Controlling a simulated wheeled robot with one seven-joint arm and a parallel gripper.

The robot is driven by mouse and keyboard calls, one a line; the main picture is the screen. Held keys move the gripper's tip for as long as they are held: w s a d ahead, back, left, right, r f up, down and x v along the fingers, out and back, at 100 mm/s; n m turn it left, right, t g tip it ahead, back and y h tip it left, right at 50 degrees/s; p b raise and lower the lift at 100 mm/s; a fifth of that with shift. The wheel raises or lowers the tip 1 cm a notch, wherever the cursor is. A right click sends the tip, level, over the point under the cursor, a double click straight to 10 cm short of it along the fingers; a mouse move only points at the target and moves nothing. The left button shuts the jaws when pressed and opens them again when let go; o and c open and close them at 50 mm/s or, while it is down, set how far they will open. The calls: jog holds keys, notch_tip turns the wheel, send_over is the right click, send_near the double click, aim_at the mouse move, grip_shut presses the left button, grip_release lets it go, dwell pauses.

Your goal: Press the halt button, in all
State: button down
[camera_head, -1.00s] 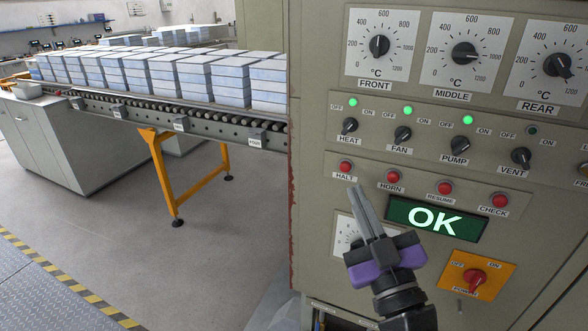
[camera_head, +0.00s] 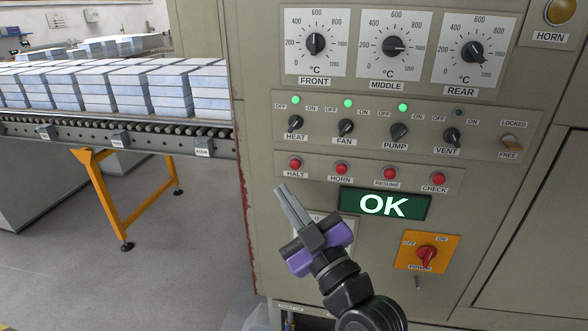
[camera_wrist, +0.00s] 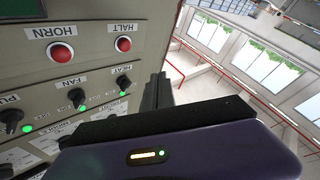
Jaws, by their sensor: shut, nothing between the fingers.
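The red HALT button (camera_head: 295,163) is the leftmost of a row of red buttons on the furnace's control panel. It also shows in the wrist view (camera_wrist: 123,44), where the picture is upside down. My gripper (camera_head: 284,190) is shut and empty, its fingers pointing up and left, with the tips showing just below the HALT label. In the wrist view the fingers (camera_wrist: 157,92) show to the right of and below the HALT button. A gap seems to remain between tips and button; its depth is hard to tell. The display (camera_head: 385,204) reads OK in bright letters.
The HORN button (camera_head: 341,169), RESUME button (camera_head: 390,173) and CHECK button (camera_head: 439,178) sit right of HALT. Knobs and green lamps are above; the POWER switch (camera_head: 426,253) is below. A roller conveyor (camera_head: 130,133) with stacked blocks (camera_head: 145,90) stands left of the furnace.

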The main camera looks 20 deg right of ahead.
aim_at(295, 164)
jog(key=w+d+b, duration=0.3)
jog(key=w+d, duration=0.1)
jog(key=w, duration=0.1)
jog(key=shift+w, duration=0.2)
dwell(2.0)
jog(key=shift+w+d+b, duration=0.2)
jog(key=shift+w+b, duration=0.15)
jog(key=shift+b, duration=0.25)
jog(key=shift+w+d+b, duration=0.3)
jog(key=shift+w+b, duration=0.1)
jog(key=shift+b, duration=0.05)
dwell(0.6)
jog(key=shift+s+a, duration=0.1)
jog(key=shift+s, duration=0.05)
jog(key=shift+s+a, duration=0.45)
jog(key=shift+s, duration=0.2)
jog(key=shift+p, duration=0.3)
